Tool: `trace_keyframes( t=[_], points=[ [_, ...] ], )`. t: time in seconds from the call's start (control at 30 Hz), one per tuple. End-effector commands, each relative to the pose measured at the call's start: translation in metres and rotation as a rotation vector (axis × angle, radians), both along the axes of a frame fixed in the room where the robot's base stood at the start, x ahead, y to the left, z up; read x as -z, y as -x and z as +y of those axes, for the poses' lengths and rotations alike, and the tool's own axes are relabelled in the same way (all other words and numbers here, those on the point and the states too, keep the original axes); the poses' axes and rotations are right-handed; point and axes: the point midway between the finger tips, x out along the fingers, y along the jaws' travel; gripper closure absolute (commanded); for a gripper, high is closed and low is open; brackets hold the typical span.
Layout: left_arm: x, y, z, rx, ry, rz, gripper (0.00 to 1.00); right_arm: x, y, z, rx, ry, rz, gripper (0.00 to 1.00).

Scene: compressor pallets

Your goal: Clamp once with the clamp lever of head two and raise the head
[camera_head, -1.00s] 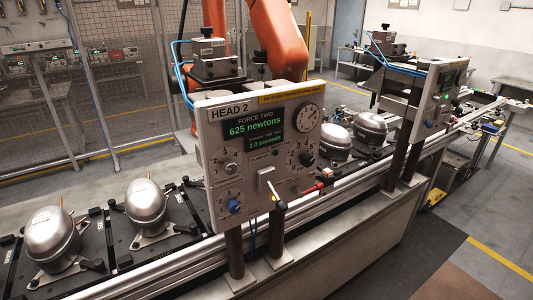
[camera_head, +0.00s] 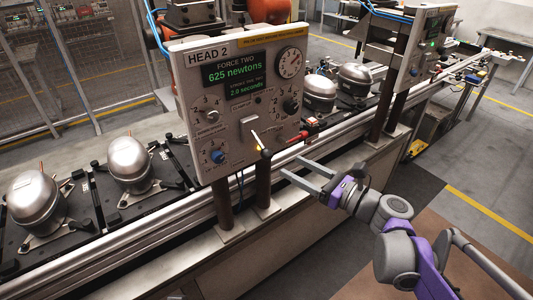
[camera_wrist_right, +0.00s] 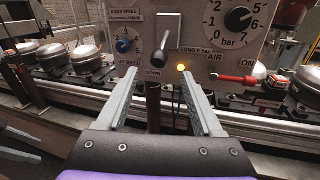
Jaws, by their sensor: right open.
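The head two panel (camera_head: 185,120) reads 625 newtons and 2.0 seconds. Its clamp lever (camera_head: 256,140) sticks out from a pale plate low on the panel and ends in a black knob. In the right wrist view the lever's knob (camera_wrist_right: 158,58) points down, just beyond and between the fingertips. My right gripper (camera_head: 295,167) is open and empty, below and right of the lever in the head view. Its two fingers (camera_wrist_right: 161,85) stand wide apart in the wrist view. A grey piece at the wrist view's left edge may be my left gripper; its state is unclear.
A red-handled air valve (camera_wrist_right: 235,79) sits right of the lever, and a blue knob (camera_wrist_right: 124,46) left of it. A yellow lamp (camera_wrist_right: 181,67) glows by the lever. Posts (camera_head: 224,208) carry the panel. Silver compressors (camera_head: 130,162) stand on pallets along the conveyor.

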Motion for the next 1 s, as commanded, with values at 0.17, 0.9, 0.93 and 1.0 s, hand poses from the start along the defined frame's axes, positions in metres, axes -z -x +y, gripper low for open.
trace_keyframes(
  t=[0.17, 0.9, 0.93, 1.0],
  points=[
    [-0.004, -0.001, 0.000, 0.000, 0.000, -0.002, 0.31, -0.001, -0.020, 0.028, -0.006, 0.002, -0.002, 0.32],
    [-0.011, -0.003, 0.000, 0.000, 0.000, -0.006, 0.31, 0.000, -0.059, 0.076, -0.002, 0.005, -0.002, 0.32],
    [-0.011, -0.003, 0.000, 0.000, 0.000, -0.006, 0.31, 0.000, -0.059, 0.076, -0.002, 0.005, -0.002, 0.34],
    [-0.011, -0.003, 0.000, 0.000, 0.000, -0.006, 0.31, 0.000, -0.059, 0.076, -0.002, 0.005, -0.002, 0.46]
  ],
)
